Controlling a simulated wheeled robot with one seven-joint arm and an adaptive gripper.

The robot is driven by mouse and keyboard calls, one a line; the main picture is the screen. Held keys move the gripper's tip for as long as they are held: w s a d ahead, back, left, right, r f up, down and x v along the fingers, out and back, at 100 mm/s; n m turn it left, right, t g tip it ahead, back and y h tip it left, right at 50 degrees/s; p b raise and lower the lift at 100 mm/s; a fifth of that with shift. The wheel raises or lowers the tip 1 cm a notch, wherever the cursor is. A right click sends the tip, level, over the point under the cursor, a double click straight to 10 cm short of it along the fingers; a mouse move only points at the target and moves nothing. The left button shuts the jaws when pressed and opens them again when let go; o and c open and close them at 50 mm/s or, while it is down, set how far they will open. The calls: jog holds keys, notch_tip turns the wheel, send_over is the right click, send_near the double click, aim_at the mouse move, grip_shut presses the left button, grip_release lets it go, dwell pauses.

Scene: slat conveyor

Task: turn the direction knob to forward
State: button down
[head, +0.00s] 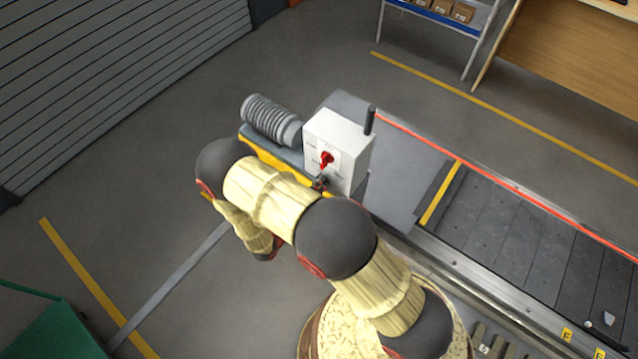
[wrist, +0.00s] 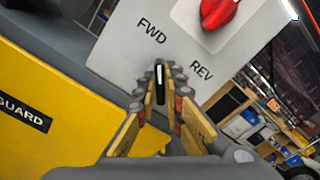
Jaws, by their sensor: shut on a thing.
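The direction knob (wrist: 159,82) is a small dark knob with a white line, on the white control box (head: 338,139) below the FWD and REV labels. Its line stands nearly upright in the wrist view, its upper end toward FWD rather than REV. My gripper (wrist: 161,88) is shut on the knob, with one finger on each side. In the head view my gripper (head: 321,182) meets the lower front of the box. The knob is too small and covered there to make out.
A red rotary switch (head: 327,158) sits on the same face, just above the knob; it also shows in the wrist view (wrist: 218,12). A grey ribbed motor (head: 270,119) stands left of the box. The yellow guard (wrist: 50,105) is close beside my fingers. The conveyor (head: 520,230) runs off right.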

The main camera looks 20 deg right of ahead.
dwell(0.4)
jog(key=c, duration=1.9)
grip_release()
jog(key=v, duration=1.2)
jog(key=shift+w, duration=0.1)
